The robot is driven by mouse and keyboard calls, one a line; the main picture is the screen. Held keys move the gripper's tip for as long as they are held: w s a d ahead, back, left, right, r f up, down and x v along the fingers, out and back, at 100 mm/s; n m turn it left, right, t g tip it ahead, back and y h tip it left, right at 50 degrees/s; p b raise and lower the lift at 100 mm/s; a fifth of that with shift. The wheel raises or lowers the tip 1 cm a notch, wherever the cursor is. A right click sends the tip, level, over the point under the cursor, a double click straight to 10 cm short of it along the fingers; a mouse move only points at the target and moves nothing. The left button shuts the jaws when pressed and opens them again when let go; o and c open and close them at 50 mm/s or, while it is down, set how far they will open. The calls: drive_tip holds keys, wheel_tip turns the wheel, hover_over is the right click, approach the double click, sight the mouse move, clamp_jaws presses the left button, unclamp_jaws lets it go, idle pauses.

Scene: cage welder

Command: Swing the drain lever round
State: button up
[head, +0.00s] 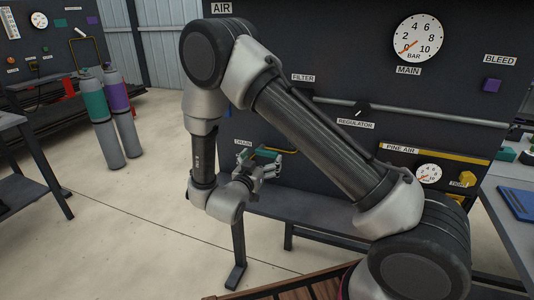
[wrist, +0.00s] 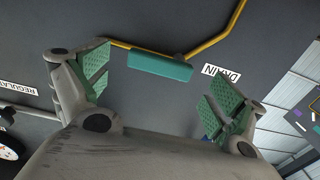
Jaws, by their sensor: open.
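The drain lever (wrist: 160,66) shows in the wrist view as a teal, block-shaped handle in front of the dark panel, beside the DRAIN label (wrist: 221,73). A yellow pipe (wrist: 215,38) runs past it. My gripper (wrist: 158,82) is open, with one green-padded finger to the left of the lever and one to the right. The lever lies between and beyond the fingertips, with no contact visible. In the head view my gripper (head: 262,165) is at the panel just below the DRAIN label (head: 243,142). There I cannot clearly separate the lever from the green pads.
The panel (head: 360,90) also bears the main gauge (head: 417,39), a regulator knob (head: 362,109), a purple bleed block (head: 492,85) and a smaller gauge (head: 428,173). A grey bench (head: 310,208) runs below it. Gas cylinders (head: 103,125) stand at left, with clear floor between.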

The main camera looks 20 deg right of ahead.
sight(265, 154)
drive_tip(key=shift+x, duration=2.2)
drive_tip(key=c, duration=1.4)
drive_tip(key=shift+c, duration=0.2)
